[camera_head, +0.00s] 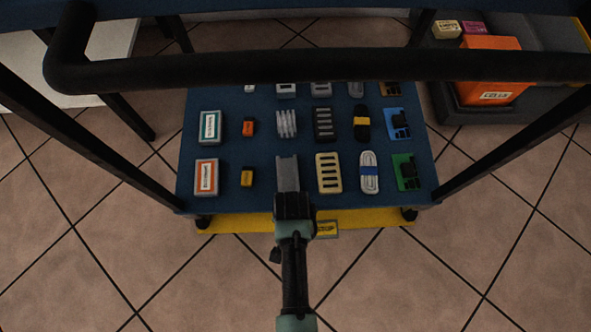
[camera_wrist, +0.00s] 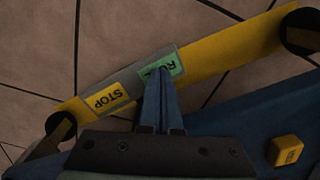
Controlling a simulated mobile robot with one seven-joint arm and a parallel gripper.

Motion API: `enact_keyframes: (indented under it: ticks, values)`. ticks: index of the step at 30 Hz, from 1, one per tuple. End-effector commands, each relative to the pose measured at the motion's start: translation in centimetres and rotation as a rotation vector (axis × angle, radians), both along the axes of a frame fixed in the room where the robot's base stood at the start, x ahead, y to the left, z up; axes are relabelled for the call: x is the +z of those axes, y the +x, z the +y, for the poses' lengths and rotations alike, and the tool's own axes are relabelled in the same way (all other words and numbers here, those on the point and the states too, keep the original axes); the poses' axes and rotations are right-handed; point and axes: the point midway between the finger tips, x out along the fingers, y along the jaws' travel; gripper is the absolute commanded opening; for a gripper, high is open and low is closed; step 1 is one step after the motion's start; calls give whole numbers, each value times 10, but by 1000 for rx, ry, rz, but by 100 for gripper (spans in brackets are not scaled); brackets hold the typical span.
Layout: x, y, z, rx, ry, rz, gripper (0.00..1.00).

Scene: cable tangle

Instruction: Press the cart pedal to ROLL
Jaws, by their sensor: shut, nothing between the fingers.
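The cart pedal (camera_wrist: 126,76) is a grey bar on the yellow strip (camera_wrist: 240,48) along the cart's lower edge. In the wrist view it carries a yellow STOP label (camera_wrist: 106,98) at left and a green ROLL label (camera_wrist: 174,66) at right. My gripper (camera_wrist: 158,76) is shut and empty, its fingertips at the lower left part of the ROLL label, covering some of it. I cannot tell whether they touch it. In the head view my arm hides the ROLL end; the STOP end (camera_head: 327,229) shows just right of my wrist.
The cart's blue shelf (camera_head: 230,190) holds rows of small boxes, cables and parts above the strip. A black handle bar (camera_head: 300,68) crosses the head view. Black posts flank the shelf. An orange bin (camera_head: 490,75) stands at upper right. The tiled floor in front is clear.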

Motion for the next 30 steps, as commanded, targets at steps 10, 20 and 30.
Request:
enact_keyframes:
  ticks: [10, 20, 30]
  values:
    - [24, 0, 0, 1, 1, 1, 0]
    - [47, 0, 0, 1, 1, 0, 0]
    - [70, 0, 0, 1, 1, 1, 0]
